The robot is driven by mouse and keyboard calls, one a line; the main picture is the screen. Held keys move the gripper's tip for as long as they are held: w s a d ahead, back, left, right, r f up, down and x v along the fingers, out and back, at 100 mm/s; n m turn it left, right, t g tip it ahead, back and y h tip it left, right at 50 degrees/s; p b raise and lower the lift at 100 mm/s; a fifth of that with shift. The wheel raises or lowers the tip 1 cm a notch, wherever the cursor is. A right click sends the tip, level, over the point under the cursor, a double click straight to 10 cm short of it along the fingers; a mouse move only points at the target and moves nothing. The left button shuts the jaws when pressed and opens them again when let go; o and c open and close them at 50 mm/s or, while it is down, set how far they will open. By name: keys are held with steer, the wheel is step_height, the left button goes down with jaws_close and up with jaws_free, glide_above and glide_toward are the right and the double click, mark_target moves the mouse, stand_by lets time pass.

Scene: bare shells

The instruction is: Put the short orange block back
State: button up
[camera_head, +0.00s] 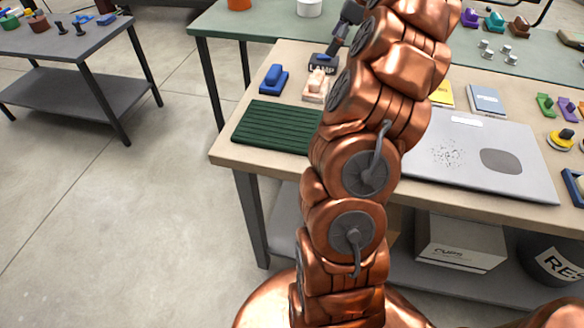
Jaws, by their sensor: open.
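I cannot pick out the short orange block for certain. A small orange piece (581,107) shows at the right edge of the view, cut off by the frame. An orange pot-like object (239,4) sits on the green table at the top, also cut off. The arm hides part of the beige workbench (228,150).
On the workbench are a green ribbed mat (272,127), blue block (273,79), pale peach block (315,87), a stand marked LAMP (322,64), a grey panel (485,150) and a yellow-topped piece (561,140). A dark side table (75,50) stands left; floor between is clear.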

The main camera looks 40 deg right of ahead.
steer(key=w+a+r+n+g, duration=0.15)
steer(key=a+n, duration=0.65)
steer(key=a, duration=0.8)
steer(key=s+a+f+n+g, duration=0.1)
steer(key=s+a+n, duration=0.25)
steer(key=a, duration=0.35)
steer(key=s+a+f+n+g, duration=0.1)
steer(key=s+a+n, duration=0.2)
steer(key=a+n, duration=0.35)
steer(key=s+a+f+n+h, duration=0.1)
steer(key=s+a+f+n, duration=0.2)
steer(key=s, duration=0.4)
steer(key=s+a+f+n+g+h, duration=0.1)
steer(key=s+a+f+n, duration=0.2)
steer(key=s, duration=0.4)
steer(key=s+a+f+n+g, duration=0.1)
steer(key=s+a+f+n, duration=0.3)
steer(key=s, duration=0.4)
steer(key=shift+f+n+h, duration=0.2)
steer(key=shift+n+h, duration=0.2)
steer(key=shift+n, duration=0.1)
steer(key=shift+r, duration=0.1)
step_height(320, 180, up, 9)
steer(key=p, duration=0.9)
steer(key=shift+r, duration=0.15)
steer(key=shift+w, duration=0.1)
